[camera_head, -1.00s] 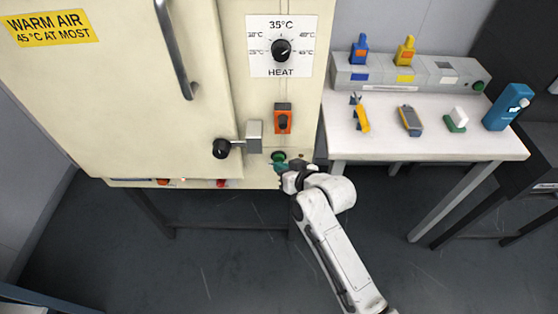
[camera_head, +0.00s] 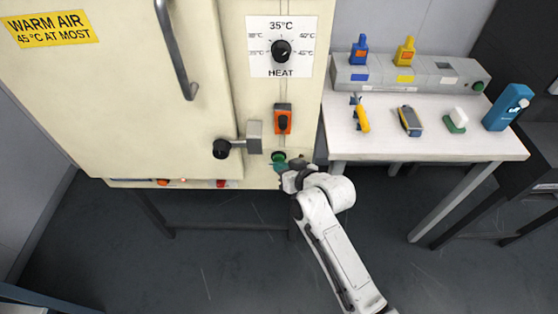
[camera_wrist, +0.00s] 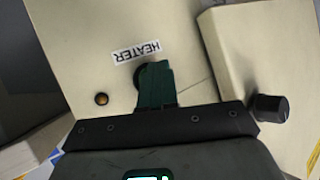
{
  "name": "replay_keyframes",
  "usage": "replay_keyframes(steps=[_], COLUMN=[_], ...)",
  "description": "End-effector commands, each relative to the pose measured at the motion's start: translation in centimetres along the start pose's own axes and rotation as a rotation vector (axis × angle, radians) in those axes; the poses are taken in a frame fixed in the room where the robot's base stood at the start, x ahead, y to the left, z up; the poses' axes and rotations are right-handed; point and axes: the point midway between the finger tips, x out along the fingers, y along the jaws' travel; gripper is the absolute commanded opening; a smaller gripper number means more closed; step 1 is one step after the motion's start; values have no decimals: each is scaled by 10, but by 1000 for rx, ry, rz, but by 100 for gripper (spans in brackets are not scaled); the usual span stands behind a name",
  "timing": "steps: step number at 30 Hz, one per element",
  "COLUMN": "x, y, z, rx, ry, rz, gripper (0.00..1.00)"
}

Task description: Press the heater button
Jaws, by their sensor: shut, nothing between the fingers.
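The green heater button (camera_head: 279,156) is low on the front of the cream cabinet, below the orange switch. In the wrist view its dark round rim (camera_wrist: 139,74) shows just below the HEATER label (camera_wrist: 137,52), and my fingers hide the rest of it. My gripper (camera_head: 280,167) is shut and empty, with its dark green fingertips (camera_wrist: 154,68) over the button. I cannot tell whether the tips touch the button or how far it is pushed in.
An amber lamp (camera_wrist: 101,99) sits beside the button. A black door latch knob (camera_head: 221,149) is to the left, and an orange switch (camera_head: 283,121) and heat dial (camera_head: 281,51) are above. A white table (camera_head: 385,145) with tools stands to the right.

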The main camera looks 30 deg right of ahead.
Motion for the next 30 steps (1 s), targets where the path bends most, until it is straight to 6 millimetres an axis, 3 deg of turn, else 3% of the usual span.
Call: replay_keyframes(steps=[16, 30], x=[-9, -38], y=[-6, -28], z=[5, 26], rx=[0, -1], ry=[-1, -2], rz=[-1, 0], gripper=[0, 0])
